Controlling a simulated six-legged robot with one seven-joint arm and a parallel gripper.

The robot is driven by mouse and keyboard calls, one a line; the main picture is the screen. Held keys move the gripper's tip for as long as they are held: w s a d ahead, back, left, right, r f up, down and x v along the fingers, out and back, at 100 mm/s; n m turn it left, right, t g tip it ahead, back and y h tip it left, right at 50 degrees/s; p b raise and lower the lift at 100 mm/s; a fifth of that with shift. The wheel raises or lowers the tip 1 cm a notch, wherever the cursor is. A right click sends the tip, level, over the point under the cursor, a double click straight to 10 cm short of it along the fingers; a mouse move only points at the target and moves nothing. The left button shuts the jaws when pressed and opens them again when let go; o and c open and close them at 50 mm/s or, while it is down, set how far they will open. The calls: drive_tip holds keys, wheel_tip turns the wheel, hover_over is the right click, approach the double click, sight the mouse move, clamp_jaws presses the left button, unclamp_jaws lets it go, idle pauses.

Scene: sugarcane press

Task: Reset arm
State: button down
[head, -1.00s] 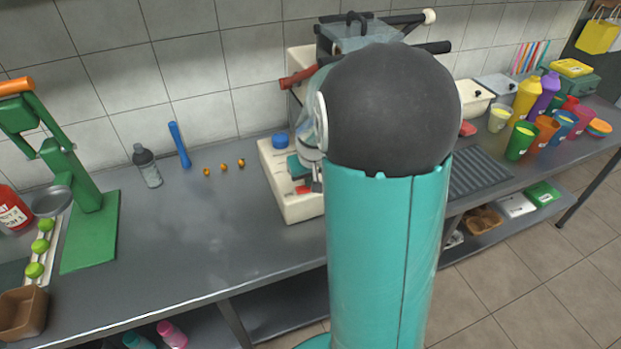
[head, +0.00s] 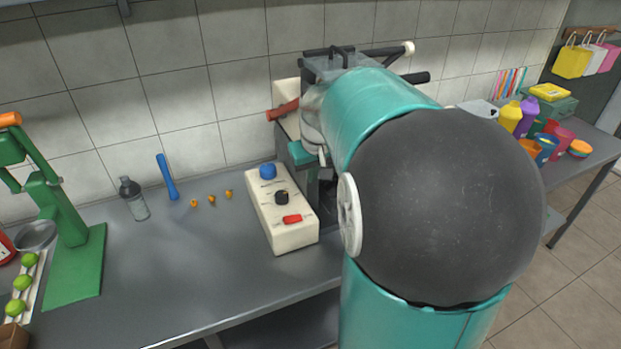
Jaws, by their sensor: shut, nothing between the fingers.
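My arm fills the right middle of the head view, with its large dark elbow joint closest to the camera. My gripper (head: 325,160) shows only in part, small and at the far end of the arm, in front of the press. It is shut and holds nothing. The sugarcane press (head: 340,66) stands against the wall, mostly hidden behind my arm. Its white control box (head: 290,238) is in plain view, with a blue button (head: 268,172), a black dial (head: 281,197) and a red switch (head: 292,219).
A green hand press (head: 75,265), a row of limes (head: 22,282), a grey bottle (head: 134,200), a blue stick (head: 167,177) and small orange pieces (head: 211,200) stand left on the metal counter (head: 190,285). Colored cups (head: 547,147) and bottles (head: 510,115) stand at right. The counter's left middle is clear.

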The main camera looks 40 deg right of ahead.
idle(0.4)
drive_tip(key=s+a+r+n+t, duration=0.1)
drive_tip(key=s+a, duration=0.4)
drive_tip(key=a, duration=0.3)
drive_tip(key=s+a+r+n+y, duration=0.1)
drive_tip(key=s+a, duration=0.4)
drive_tip(key=a, duration=0.3)
drive_tip(key=s+a+r+n+t, duration=0.1)
drive_tip(key=s+a, duration=0.4)
drive_tip(key=a, duration=0.3)
drive_tip(key=shift+a+r+t+y, duration=0.2)
drive_tip(key=shift+r+t+y, duration=0.05)
drive_tip(key=shift+t+y, duration=0.05)
